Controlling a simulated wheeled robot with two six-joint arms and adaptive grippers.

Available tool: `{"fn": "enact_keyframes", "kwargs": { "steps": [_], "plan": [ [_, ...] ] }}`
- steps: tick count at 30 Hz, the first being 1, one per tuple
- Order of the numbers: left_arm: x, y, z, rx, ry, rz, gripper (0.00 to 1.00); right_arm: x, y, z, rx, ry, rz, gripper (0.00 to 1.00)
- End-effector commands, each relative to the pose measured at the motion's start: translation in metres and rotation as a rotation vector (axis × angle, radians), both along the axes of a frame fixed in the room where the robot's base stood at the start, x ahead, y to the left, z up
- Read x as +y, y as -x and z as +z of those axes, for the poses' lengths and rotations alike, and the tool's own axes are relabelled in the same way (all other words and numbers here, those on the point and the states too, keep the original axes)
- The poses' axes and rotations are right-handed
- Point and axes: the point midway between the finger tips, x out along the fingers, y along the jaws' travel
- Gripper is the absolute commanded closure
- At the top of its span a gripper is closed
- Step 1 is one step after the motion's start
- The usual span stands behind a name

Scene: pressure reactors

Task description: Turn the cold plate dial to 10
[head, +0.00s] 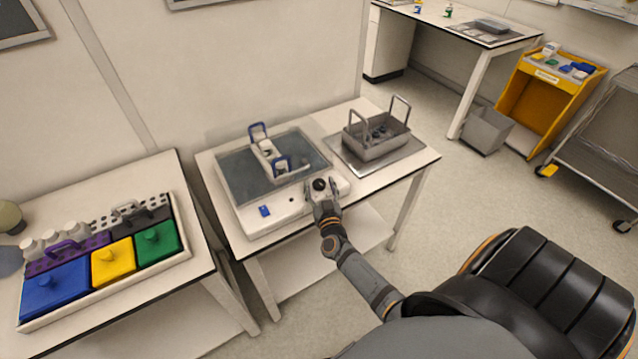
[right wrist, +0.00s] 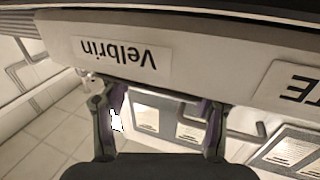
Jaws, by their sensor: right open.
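The cold plate (head: 250,222) is a white unit with a dark grey top on the middle table. Its black round dial (head: 319,184) is at the front right corner; its setting is too small to read. My right gripper (head: 323,205) is at the front edge, just below the dial in the head view; I cannot tell whether it touches. In the right wrist view the fingers (right wrist: 160,125) are apart with nothing held between them. The unit's front (right wrist: 215,80), with an upside-down "Velbrin" label, runs above them; the dial is not visible there. My left gripper is out of view.
A white rack with blue handles (head: 278,160) stands on the plate. A grey metal basket (head: 376,140) stands to its right. The left table holds a tray with blue, yellow and green lidded boxes (head: 113,262). Open floor lies to the right.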

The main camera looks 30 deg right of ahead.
Motion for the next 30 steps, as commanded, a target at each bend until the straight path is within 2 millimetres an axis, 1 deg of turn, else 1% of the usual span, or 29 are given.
{"fn": "enact_keyframes", "kwargs": {
  "steps": [1,4,12,24,26,30],
  "plan": [
    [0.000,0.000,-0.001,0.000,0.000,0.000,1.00,-0.002,-0.006,0.000,-0.001,0.001,0.000,0.38],
    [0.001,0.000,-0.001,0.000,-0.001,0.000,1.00,-0.005,-0.011,-0.001,0.000,0.001,0.000,0.38],
    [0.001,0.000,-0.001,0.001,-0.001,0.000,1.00,-0.005,-0.012,0.000,0.001,0.000,0.001,0.38],
    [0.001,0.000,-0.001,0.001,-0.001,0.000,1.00,-0.005,-0.012,0.000,0.001,0.000,0.001,0.93],
    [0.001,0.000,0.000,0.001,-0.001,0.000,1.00,-0.005,-0.012,0.000,0.001,0.000,-0.002,0.94],
    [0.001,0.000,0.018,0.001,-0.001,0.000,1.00,-0.005,-0.013,0.005,0.000,-0.004,-0.071,0.94]
  ]
}}
